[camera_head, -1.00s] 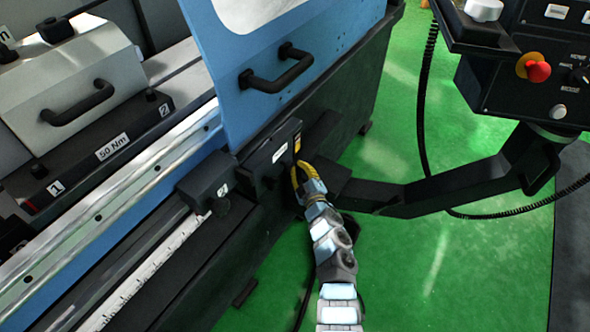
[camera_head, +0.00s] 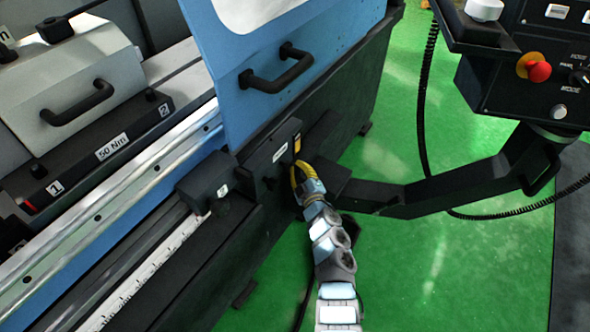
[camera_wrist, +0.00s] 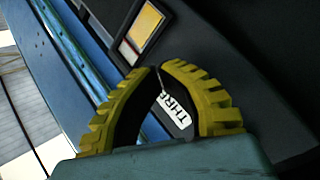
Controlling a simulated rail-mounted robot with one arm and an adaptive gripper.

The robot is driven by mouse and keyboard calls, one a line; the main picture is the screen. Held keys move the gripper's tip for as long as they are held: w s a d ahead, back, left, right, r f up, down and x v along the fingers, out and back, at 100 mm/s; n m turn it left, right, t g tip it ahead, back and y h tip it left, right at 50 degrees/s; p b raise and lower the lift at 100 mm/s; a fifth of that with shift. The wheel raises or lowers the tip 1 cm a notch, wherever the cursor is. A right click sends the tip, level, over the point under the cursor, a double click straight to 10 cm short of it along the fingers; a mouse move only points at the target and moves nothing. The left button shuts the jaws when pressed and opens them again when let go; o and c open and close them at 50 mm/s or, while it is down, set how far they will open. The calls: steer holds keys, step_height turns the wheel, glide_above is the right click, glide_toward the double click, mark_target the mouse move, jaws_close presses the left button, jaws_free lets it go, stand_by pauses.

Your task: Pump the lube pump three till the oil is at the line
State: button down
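The lube pump is a dark box (camera_head: 265,165) on the machine's front, with a small white label in the head view. My gripper (camera_wrist: 160,68) has yellow ribbed fingers curved inward, tips nearly meeting, in front of the label. In the head view my gripper (camera_head: 298,177) is at the box's right side. I see no lever between the fingers.
A black support arm (camera_head: 430,190) runs right from the machine to the control panel (camera_head: 520,85) with a red button. A blue door (camera_head: 240,60) with a black handle stands above the pump. Green floor (camera_head: 420,270) is open at the lower right.

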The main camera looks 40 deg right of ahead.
steer(key=shift+r, duration=0.1)
steer(key=shift+s+d+p, duration=0.25)
steer(key=shift+s+p, duration=0.1)
steer(key=shift+s, duration=0.3)
steer(key=shift+s+d+p, duration=0.2)
steer(key=shift+s+p, duration=0.15)
steer(key=shift+s, duration=0.25)
steer(key=shift+s, duration=0.15)
steer(key=s, duration=0.1)
steer(key=s+d+p, duration=0.1)
steer(key=s, duration=0.1)
steer(key=s+p, duration=0.1)
steer(key=shift+s+d, duration=0.25)
steer(key=shift+d, duration=0.15)
steer(key=shift+a, duration=0.1)
